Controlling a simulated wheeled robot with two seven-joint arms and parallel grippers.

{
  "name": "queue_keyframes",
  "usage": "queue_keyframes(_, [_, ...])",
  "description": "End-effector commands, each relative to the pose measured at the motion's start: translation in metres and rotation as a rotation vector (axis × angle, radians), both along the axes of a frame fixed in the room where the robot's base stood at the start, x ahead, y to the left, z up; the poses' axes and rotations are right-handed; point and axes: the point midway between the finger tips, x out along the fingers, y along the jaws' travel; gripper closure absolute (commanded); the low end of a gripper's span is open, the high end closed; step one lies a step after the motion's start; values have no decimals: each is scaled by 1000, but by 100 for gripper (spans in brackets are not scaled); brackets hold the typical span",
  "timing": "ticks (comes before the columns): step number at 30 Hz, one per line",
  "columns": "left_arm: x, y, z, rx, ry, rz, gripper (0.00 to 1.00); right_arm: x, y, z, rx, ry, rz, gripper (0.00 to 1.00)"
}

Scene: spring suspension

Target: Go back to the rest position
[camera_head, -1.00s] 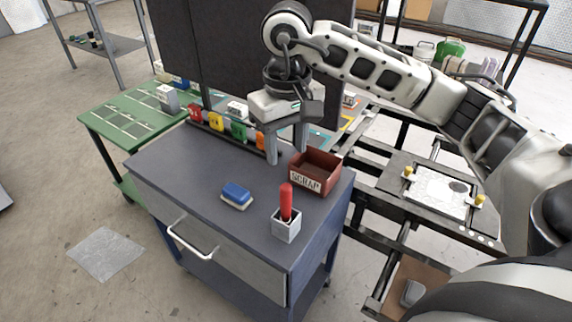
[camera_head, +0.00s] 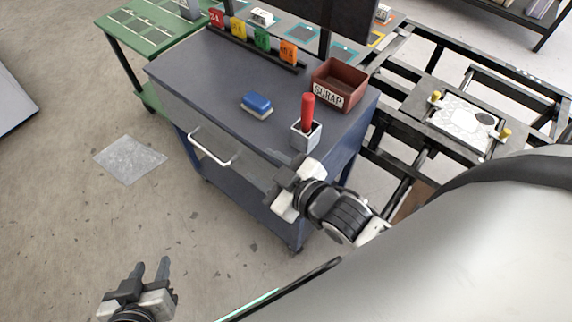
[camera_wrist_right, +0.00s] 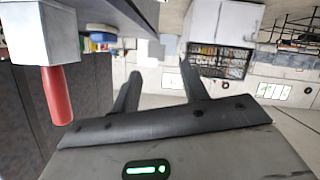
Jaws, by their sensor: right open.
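My right gripper (camera_head: 284,176) is in front of the cart's front right part in the head view, beside the drawer side. In the right wrist view its two fingers (camera_wrist_right: 158,82) are spread with nothing between them. My left gripper (camera_head: 151,264) is at the lower left of the head view, over the floor. Its two fingers stand apart and hold nothing. The blue-grey cart (camera_head: 205,75) carries a red-handled tool (camera_head: 308,110) in a small grey holder (camera_head: 305,137). Both also show at the left of the right wrist view, upside down.
The red scrap bin (camera_head: 341,80) and the blue block (camera_head: 257,104) are on the cart top. Coloured tags (camera_head: 238,28) line its back edge. A drawer handle (camera_head: 212,150) juts from the front. A fixture (camera_head: 465,118) stands at the right.

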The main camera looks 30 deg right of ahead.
Motion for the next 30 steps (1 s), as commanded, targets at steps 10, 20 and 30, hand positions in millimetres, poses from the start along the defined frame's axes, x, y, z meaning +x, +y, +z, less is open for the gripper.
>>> queue_keyframes(10, [0,0,1,0,-2,0,64,-59,-9,-59,260,377,-180,56])
queue_keyframes(20, [2,0,4,-2,-9,-1,64,-58,-9,-58,255,372,-177,56])
queue_keyframes(30, [2,0,4,-3,-11,-1,64,-58,-9,-58,255,371,-177,64])
